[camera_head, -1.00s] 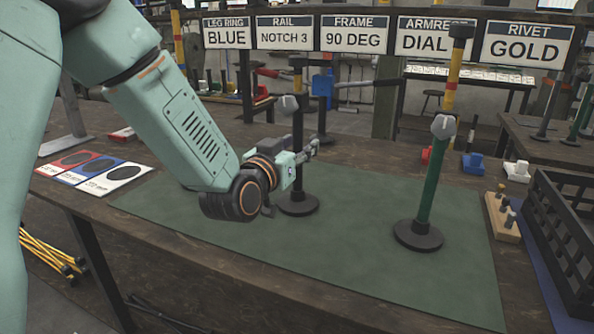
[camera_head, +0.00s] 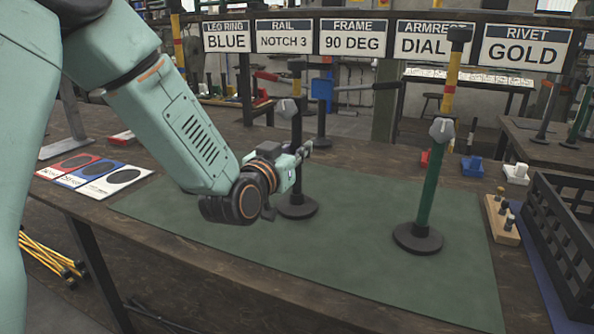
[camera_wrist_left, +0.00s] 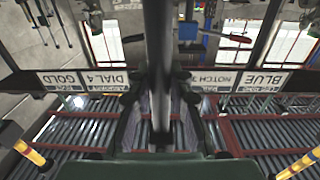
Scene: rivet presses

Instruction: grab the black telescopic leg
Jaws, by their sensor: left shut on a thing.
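The black telescopic leg (camera_head: 297,181) stands upright on its round black base on the green mat (camera_head: 340,245), with a grey knob (camera_head: 288,106) near its upper part. My left gripper (camera_head: 302,152) is shut on the leg's shaft, below the knob. In the left wrist view the dark shaft (camera_wrist_left: 158,50) runs down the middle between the two fingers (camera_wrist_left: 160,112). The gripper hides part of the shaft in the head view. My right gripper is not in view.
A green leg (camera_head: 430,190) with a yellow and red top stands to the right on the mat. A black crate (camera_head: 572,240) and a wooden block with pegs (camera_head: 501,220) sit at the right. Coloured cards (camera_head: 110,178) lie at the left. Signs (camera_head: 353,38) hang behind.

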